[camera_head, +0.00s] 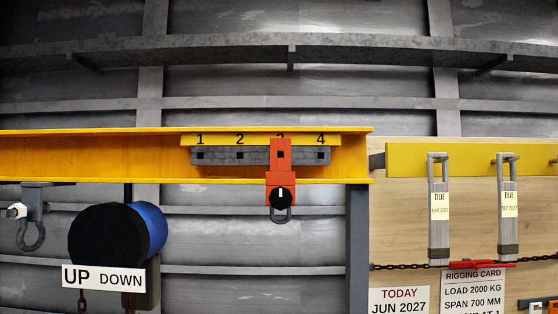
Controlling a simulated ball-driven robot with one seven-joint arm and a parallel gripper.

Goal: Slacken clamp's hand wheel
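An orange clamp-like block (281,160) hangs on the yellow beam (90,157), over the numbered rail (220,156) at position 3, whose number it partly covers. On its lower part is a round black knob (275,197) with a white upright mark, and a grey loop hangs below it. At the far left, a grey clamp (36,198) with a hook or shackle hangs under the beam, with a small white and orange round part (17,211) on its left side. I cannot tell which of these is the hand wheel. My gripper is not in view.
A black and blue hoist drum (108,237) with an "UP DOWN" sign (104,277) hangs under the beam. A grey post (358,250) stands right of it. A wooden board (403,225) holds two tagged slings (439,215), a chain and a rigging card (473,292). A grey shelf runs above.

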